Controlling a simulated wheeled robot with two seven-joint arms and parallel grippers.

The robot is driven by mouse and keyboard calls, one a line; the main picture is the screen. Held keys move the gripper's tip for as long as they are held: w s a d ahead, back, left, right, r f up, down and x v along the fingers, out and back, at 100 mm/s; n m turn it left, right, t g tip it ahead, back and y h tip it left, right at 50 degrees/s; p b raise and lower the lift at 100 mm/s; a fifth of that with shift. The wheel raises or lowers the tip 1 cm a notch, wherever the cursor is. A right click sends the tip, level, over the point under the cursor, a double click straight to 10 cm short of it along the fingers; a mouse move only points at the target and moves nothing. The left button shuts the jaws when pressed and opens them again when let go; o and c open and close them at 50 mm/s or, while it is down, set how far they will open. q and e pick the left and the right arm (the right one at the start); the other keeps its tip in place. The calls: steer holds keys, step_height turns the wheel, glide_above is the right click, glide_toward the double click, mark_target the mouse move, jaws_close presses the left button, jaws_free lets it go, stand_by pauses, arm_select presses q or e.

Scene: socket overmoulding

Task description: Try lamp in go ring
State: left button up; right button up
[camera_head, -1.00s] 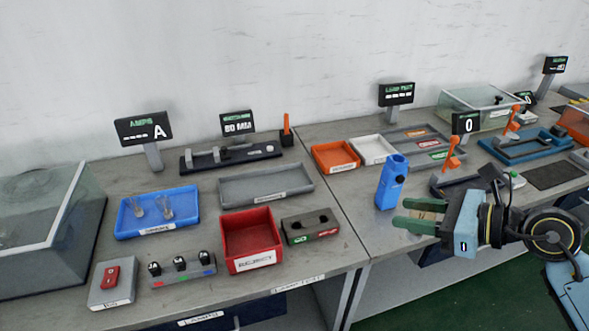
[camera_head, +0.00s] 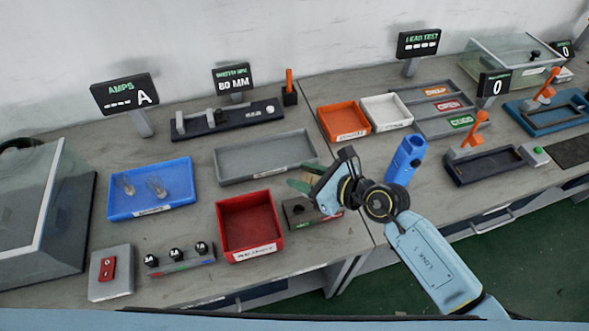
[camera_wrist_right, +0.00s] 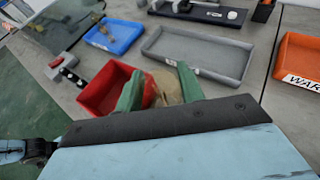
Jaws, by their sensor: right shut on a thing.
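My right gripper (camera_head: 303,184) has green fingers and hangs over the two-hole gauge block (camera_head: 297,212), which has green and red labels. The arm and fingers cover part of the block, including one hole. In the right wrist view the right gripper (camera_wrist_right: 160,78) is shut on a tan, rounded, see-through thing (camera_wrist_right: 168,87), likely a lamp. I cannot tell whether it touches a ring. Two clear lamps (camera_head: 156,187) lie in the blue tray (camera_head: 118,208) at the left. My left gripper is not in view.
The red reject bin (camera_head: 247,247) stands just left of the gauge block. The grey tray (camera_head: 232,176) lies behind it. A blue upright device (camera_head: 406,160) stands right of my arm. A switch block (camera_head: 175,258) and a red button box (camera_head: 108,270) are at front left.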

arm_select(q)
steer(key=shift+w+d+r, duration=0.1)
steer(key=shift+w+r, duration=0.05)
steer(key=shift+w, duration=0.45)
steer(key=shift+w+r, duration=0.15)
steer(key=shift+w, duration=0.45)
arm_select(e)
steer(key=shift+s+a+f, duration=0.1)
steer(key=shift+a+f, duration=0.05)
steer(key=shift+a, duration=0.45)
steer(key=shift+s+a+f, duration=0.1)
steer(key=shift+a+f, duration=0.05)
steer(key=shift+a, duration=0.4)
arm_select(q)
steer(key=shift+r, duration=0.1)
arm_select(e)
steer(key=shift+g, duration=0.3)
